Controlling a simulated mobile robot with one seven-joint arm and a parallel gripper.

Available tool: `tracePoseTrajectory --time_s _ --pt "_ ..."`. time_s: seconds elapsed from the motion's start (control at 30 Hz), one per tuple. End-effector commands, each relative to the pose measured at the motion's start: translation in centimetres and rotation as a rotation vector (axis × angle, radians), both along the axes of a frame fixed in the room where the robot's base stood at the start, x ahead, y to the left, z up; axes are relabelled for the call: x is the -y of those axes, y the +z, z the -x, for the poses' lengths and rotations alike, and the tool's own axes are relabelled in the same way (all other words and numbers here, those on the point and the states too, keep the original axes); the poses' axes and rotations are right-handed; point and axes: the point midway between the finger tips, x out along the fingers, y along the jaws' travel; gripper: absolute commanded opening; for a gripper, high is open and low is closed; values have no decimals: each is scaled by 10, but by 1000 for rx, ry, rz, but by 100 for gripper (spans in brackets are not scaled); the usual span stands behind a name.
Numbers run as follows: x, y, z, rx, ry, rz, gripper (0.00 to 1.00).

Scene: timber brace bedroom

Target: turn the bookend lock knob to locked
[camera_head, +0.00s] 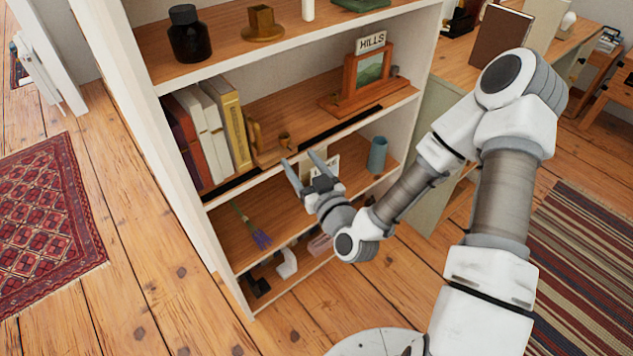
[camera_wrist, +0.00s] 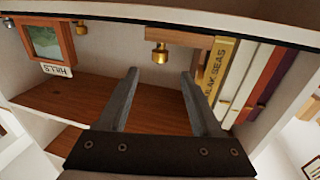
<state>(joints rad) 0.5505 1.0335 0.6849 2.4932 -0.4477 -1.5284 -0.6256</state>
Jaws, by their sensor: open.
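The bookend (camera_head: 254,134) stands against the right end of a row of books on the middle shelf, and a small brass knob (camera_head: 284,140) sits just right of it. In the wrist view, which is turned upside down, the brass knob (camera_wrist: 160,53) appears beyond the fingertips, roughly centred between them, beside the brown bookend (camera_wrist: 186,38). My gripper (camera_head: 301,158) is open and empty in front of the shelves, with its fingers pointing toward the middle shelf. The fingers (camera_wrist: 160,73) are apart from the knob. I cannot read the knob's lock setting.
A framed picture (camera_head: 370,70) with a HILLS sign stands right on the middle shelf, with another small knob (camera_wrist: 81,28) by it. The books (camera_head: 215,130) stand left. A blue-grey cup (camera_head: 377,155) is on the shelf below. The middle shelf is mostly bare between bookend and picture.

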Motion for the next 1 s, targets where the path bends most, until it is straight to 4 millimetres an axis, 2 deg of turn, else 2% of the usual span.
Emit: tracePoseTrajectory --time_s 0.07,0.13,0.6,1.0 --pt "8 0 20 -5 0 1 66" --pt "10 6 23 -3 -1 0 66" --pt "25 3 61 -2 -1 0 66" --pt "29 0 71 1 0 1 66"
